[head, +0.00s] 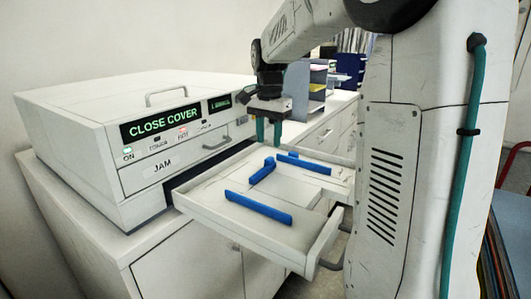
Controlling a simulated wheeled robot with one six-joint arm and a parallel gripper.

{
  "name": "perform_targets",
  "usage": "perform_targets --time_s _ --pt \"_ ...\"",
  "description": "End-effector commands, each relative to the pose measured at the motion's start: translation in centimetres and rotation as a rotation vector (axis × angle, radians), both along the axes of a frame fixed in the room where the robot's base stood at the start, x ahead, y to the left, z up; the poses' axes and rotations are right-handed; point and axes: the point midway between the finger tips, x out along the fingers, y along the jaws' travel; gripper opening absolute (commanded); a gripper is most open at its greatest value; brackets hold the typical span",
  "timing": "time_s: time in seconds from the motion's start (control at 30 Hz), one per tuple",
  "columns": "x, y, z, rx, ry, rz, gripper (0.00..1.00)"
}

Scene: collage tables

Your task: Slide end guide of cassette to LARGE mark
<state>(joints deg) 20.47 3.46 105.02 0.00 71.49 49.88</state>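The cassette (222,210) is a white tray pulled out from the front of a white machine. Three blue guides show in it: a long bar (258,207) on the near side, another bar (302,162) on the far side, and a short block (262,171) between them towards the machine. The short block looks like the end guide, but I cannot be sure. No LARGE mark is legible in the cassette. My gripper (268,134) points down with teal fingertips, above and behind the short block in the picture. Its fingers are apart with nothing visible between them.
The machine (65,125) stands on a white cabinet (85,225); its display reads CLOSE COVER and a label reads JAM. Shelves with coloured trays (317,92) stand behind. My arm's body blocks the right side.

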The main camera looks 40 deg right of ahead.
Motion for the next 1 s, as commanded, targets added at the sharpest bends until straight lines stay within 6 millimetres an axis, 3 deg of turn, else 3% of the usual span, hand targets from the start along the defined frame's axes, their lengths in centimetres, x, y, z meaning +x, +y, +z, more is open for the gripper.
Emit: perform_targets --time_s 0.3,0.67,0.7,0.83,1.0 --pt "-0.1 0.1 -4.8 0.001 0.003 0.002 0.39" --pt "0.0 0.2 -5.6 0.0 0.0 0.004 0.39" --pt "0.0 0.2 -5.6 0.0 0.0 0.005 0.36" --pt "0.0 0.2 -5.6 0.0 0.0 0.005 0.0" --pt "0.4 0.4 -5.5 0.0 0.0 0.006 0.0"
